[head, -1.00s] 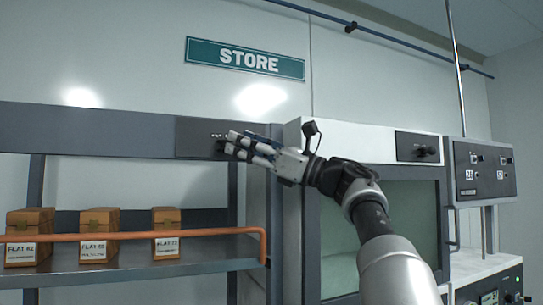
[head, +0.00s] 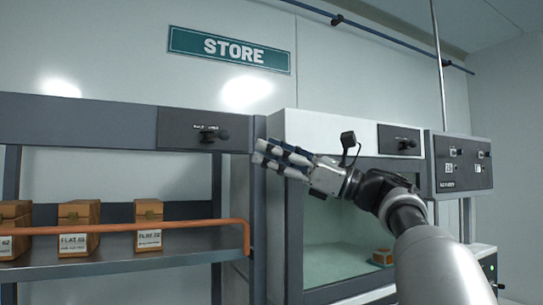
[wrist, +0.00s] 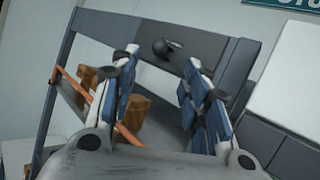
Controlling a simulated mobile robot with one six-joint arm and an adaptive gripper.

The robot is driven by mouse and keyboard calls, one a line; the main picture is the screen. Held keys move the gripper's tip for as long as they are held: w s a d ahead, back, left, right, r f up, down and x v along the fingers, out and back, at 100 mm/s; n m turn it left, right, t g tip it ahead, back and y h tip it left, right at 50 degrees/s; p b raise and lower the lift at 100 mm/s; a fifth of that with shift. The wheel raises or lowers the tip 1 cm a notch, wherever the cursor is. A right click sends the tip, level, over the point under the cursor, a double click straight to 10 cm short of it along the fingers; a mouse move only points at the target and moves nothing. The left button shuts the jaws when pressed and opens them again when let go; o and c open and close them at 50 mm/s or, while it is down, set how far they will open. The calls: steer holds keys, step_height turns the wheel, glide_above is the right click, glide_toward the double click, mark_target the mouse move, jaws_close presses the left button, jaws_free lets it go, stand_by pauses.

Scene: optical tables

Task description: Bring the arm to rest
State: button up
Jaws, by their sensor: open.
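My gripper (head: 277,157) is open and empty, held up in front of the dark upright between the store shelf and the white cabinet in the head view. Its fingers point left. In the wrist view my gripper (wrist: 160,90) shows two blue-padded fingers spread apart, with nothing between them but the shelf unit behind. My arm comes in from the lower right of the head view.
The store shelf (head: 120,262) has an orange rail (head: 190,225) and several labelled brown boxes, one of them here (head: 148,225). A glass-fronted white cabinet (head: 330,130) stands right, with a small orange-brown box (head: 382,257) inside. A control panel (head: 462,160) is at far right.

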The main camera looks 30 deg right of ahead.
steer(key=s+f+n+t+h+b, duration=0.1)
steer(key=s+f+n+h+b, duration=0.2)
steer(key=f+n+h+b, duration=2.2)
steer(key=s+a+f+g+y+p, duration=0.1)
steer(key=s+a+f+g+y, duration=0.2)
steer(key=s+f, duration=0.5)
steer(key=s+a+f+g+y+p, duration=0.1)
steer(key=s+a+f+g, duration=0.3)
steer(key=f, duration=1.9)
steer(key=s+a+f+g+y+p, duration=0.1)
steer(key=s+a+f+g+y, duration=0.3)
steer(key=s+f, duration=1)
step_height(320, 180, down, 2)
steer(key=a, duration=0.3)
steer(key=shift+f+m+g+y+p, duration=0.15)
steer(key=shift+m+g+y+p, duration=0.15)
steer(key=shift+m+p, duration=0.1)
